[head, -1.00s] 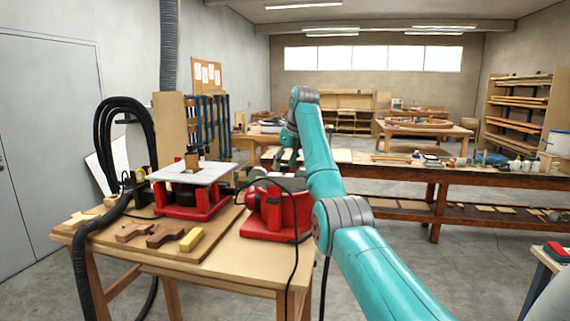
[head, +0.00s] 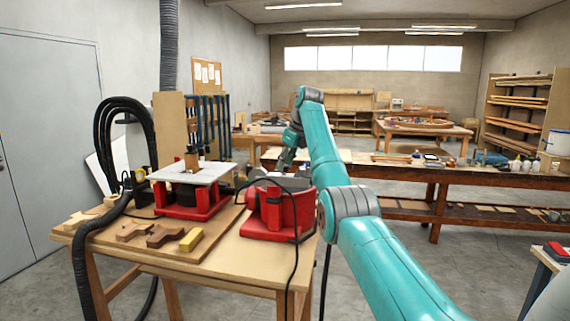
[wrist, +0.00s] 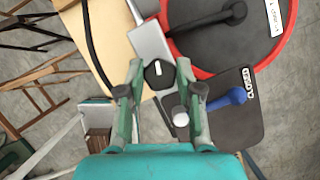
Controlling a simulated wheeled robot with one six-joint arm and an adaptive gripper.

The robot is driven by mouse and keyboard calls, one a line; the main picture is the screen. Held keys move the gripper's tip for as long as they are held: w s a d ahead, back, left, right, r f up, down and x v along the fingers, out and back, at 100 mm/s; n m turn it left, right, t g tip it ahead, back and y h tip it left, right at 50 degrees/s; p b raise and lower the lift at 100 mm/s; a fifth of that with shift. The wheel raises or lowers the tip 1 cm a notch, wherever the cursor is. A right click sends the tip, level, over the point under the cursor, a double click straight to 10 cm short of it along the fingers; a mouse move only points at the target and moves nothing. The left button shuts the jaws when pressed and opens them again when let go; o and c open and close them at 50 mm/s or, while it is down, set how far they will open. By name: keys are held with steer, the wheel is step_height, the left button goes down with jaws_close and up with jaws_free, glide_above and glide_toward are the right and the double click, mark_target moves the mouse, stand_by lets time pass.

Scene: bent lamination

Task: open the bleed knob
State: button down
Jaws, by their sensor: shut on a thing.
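In the wrist view, a black faceted knob (wrist: 156,80) with a short white mark on top sits between the fingertips of my gripper (wrist: 160,70). I take it to be the bleed knob; the gripper is shut on it. A grey metal block (wrist: 151,40) lies just beyond it. In the head view my gripper (head: 288,158) reaches down behind the red machine (head: 277,210), which hides the knob there.
In the wrist view, a blue lever (wrist: 228,100) stands on a dark plate marked CLOSED, right of the gripper. A white ball end (wrist: 180,114) is close to the right finger. A round black-and-red part (wrist: 225,40) lies beyond. A dark cable (head: 294,265) hangs down the workbench front.

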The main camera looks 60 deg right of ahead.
steer(key=shift+n+y, duration=0.5)
steer(key=shift+n, duration=0.8)
steer(key=shift+f+n, duration=0.1)
steer(key=shift+n, duration=0.4)
steer(key=c, duration=0.8)
jaws_free()
steer(key=shift+o, duration=0.2)
steer(key=shift+m, duration=0.3)
